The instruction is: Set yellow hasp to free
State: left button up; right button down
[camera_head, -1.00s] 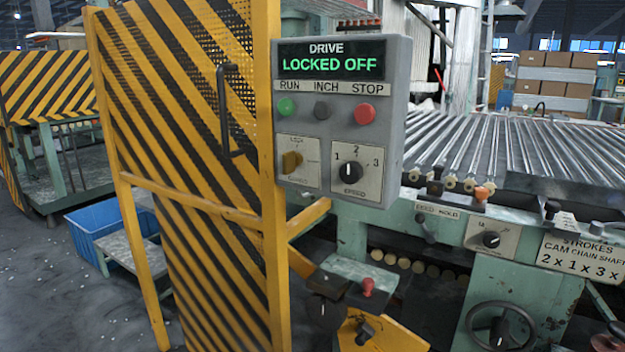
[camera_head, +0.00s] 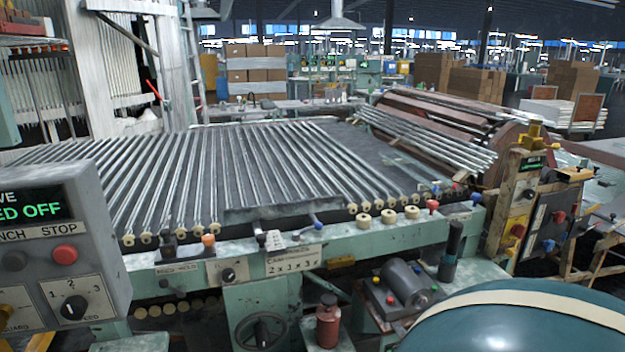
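No part is clearly marked as the yellow hasp. A small brass-yellow knob (camera_head: 6,314), partly cut off by the left edge, sits on the lower plate of the grey drive box (camera_head: 96,215). The box's cropped green display (camera_head: 30,209) reads "ED OFF". At the right, a yellow fitting (camera_head: 531,136) stands on top of a second control post (camera_head: 522,205); its setting is too small to tell. Neither of my grippers is in view.
A red bottle (camera_head: 327,322) and a grey motor (camera_head: 404,284) stand in front. A large teal rounded shape (camera_head: 520,325) blocks the lower right.

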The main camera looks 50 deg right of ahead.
aim_at(510, 252)
jog(key=z, duration=2.75)
